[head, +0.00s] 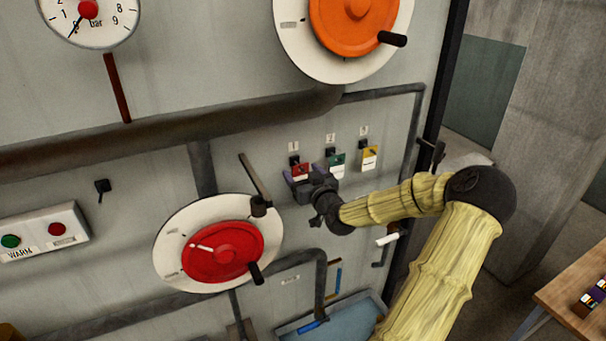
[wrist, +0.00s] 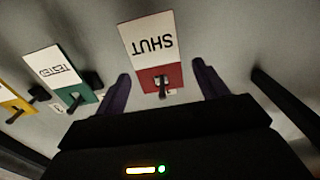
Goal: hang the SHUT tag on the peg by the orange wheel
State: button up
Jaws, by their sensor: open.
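The SHUT tag (wrist: 153,48), white with a red end, hangs on a small dark peg (wrist: 163,85) and appears upside down in the wrist view. In the head view the red and white tag (head: 301,171) is partly behind my gripper (head: 304,181). My gripper is open, with one purple finger on each side of the tag's red end in the wrist view (wrist: 163,82). I cannot tell whether either finger touches it. The orange wheel (head: 345,25) is at the top of the head view, on a white disc cut by the frame edge. I cannot make out a peg beside it.
A green tag (head: 337,161) and a yellow tag (head: 369,156) hang to the right of the SHUT tag. A red wheel (head: 222,252) with a black handle is below left. A lever (head: 255,185) stands close to my gripper's left. A thick pipe (head: 180,122) crosses the panel above.

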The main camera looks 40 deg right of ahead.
jog(key=c, duration=1.1)
jog(key=shift+o, duration=0.2)
jog(key=shift+r, duration=0.2)
jog(key=shift+v, duration=1.85)
jog(key=shift+v, duration=2.95)
